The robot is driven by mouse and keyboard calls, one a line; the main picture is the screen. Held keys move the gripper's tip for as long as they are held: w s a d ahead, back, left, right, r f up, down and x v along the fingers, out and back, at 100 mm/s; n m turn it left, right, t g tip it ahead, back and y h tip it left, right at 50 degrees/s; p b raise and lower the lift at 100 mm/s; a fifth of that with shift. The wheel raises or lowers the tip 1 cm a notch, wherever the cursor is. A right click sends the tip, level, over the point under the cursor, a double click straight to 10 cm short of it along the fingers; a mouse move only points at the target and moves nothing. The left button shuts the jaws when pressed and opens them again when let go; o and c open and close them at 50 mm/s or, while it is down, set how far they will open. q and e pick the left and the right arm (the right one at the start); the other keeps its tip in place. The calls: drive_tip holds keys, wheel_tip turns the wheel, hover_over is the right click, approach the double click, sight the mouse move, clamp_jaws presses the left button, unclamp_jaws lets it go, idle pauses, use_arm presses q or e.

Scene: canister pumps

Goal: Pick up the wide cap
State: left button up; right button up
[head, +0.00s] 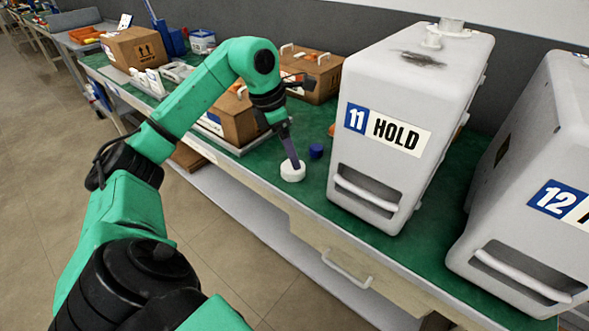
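A wide, low white cap (292,173) sits on the green bench top near its front edge, left of the canister marked 11. My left gripper (296,163) points down with its dark finger tip at the cap's top. From this angle the fingers overlap, so I cannot tell whether they grip the cap or only touch or hover over it. A smaller blue cap (316,151) stands just behind and to the right of the white cap. My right gripper is not in view.
A large grey canister marked "11 HOLD" (401,75) stands right of the caps. A second one marked 12 (560,110) is farther right. Cardboard boxes (232,118) stand left of and behind my gripper. The green bench top (262,171) ends close in front of the white cap.

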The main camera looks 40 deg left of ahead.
sight(291, 166)
use_arm(q)
drive_tip(key=x, duration=0.4)
drive_tip(key=shift+s+a+f, duration=0.2)
drive_tip(key=shift+s+f, duration=0.05)
drive_tip(key=shift+w+f, duration=0.2)
drive_tip(key=shift+f, duration=0.15)
drive_tip(key=c, duration=1.2)
drive_tip(key=shift+c, duration=0.2)
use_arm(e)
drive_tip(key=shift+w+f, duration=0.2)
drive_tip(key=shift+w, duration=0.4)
use_arm(q)
drive_tip(key=shift+r, duration=0.15)
